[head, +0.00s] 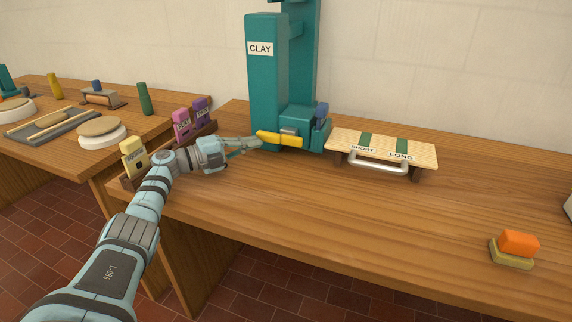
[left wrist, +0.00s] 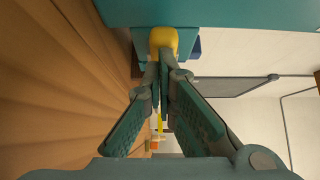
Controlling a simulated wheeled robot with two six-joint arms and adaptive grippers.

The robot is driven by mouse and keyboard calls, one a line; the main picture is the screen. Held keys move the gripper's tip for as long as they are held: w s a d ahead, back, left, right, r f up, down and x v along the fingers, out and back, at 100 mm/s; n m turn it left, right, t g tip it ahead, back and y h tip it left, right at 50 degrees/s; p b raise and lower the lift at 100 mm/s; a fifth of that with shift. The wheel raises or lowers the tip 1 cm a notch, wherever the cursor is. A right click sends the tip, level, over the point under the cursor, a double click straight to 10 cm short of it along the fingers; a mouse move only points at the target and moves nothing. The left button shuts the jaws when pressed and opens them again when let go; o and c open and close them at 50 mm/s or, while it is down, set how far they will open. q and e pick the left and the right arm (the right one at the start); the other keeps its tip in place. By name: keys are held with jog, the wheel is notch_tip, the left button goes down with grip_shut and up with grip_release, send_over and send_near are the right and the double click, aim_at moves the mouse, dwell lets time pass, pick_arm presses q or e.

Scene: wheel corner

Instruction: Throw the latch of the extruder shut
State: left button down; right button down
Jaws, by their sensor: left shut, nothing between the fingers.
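The teal extruder (head: 267,90), labelled CLAY, stands at the back of the bench. Its yellow latch (head: 280,139) lies across the front of the lower block, roughly level, with its rounded end toward the left. My left gripper (head: 257,143) is shut and empty, its fingertips at the latch's left end. In the left wrist view the closed fingertips (left wrist: 163,66) are right at the latch's yellow end (left wrist: 163,39); I cannot tell whether they touch it. The rest of the latch is hidden behind that end there. My right gripper is not in view.
Right of the extruder is a wooden board (head: 385,146) marked SHORT and LONG, with a pale handle. A rack of coloured labelled blocks (head: 182,125) stands left of my gripper. An orange-topped block (head: 519,243) is at right; the bench front is clear.

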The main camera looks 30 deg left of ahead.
pick_arm(q)
jog(key=shift+a+r, duration=0.15)
jog(key=v, duration=1.2)
